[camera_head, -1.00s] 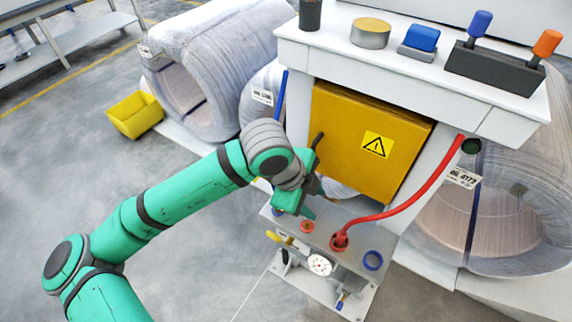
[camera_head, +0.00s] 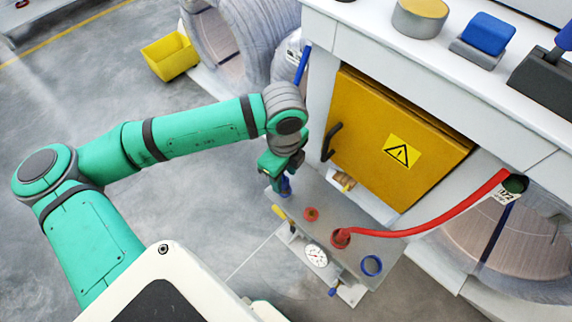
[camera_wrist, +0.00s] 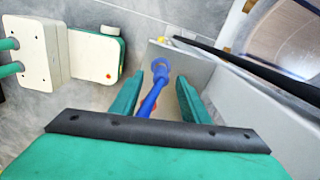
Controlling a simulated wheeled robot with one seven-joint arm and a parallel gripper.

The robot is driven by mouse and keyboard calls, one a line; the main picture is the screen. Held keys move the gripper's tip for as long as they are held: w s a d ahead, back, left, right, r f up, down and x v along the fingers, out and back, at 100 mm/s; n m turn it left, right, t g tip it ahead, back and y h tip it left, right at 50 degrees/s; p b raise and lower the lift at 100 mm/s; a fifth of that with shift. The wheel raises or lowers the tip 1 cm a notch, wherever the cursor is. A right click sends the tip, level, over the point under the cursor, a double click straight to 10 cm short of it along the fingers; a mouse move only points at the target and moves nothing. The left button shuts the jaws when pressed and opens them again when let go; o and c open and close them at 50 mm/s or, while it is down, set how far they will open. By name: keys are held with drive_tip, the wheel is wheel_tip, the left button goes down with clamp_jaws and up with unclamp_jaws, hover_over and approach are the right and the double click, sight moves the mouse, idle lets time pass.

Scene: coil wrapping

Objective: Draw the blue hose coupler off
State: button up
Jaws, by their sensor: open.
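The blue hose coupler (camera_wrist: 150,98) lies between the two green fingers of my gripper (camera_wrist: 170,80) in the wrist view, with a blue ring at its far end. The fingers are open, with gaps on both sides of it. In the head view, my gripper (camera_head: 276,168) points down over the left end of the grey panel. A bit of the blue coupler (camera_head: 285,186) shows just below it; the rest is hidden by the gripper.
A red hose (camera_head: 435,219) runs from the panel to the bench. A blue ring port (camera_head: 372,265), a red port (camera_head: 311,214), a gauge (camera_head: 316,256) and a yellow-handled valve (camera_head: 280,212) are nearby. The yellow cabinet (camera_head: 390,130) stands close behind.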

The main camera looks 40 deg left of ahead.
sight(285, 184)
drive_tip(key=shift+w+f, duration=0.1)
drive_tip(key=shift+f, duration=2.5)
clamp_jaws()
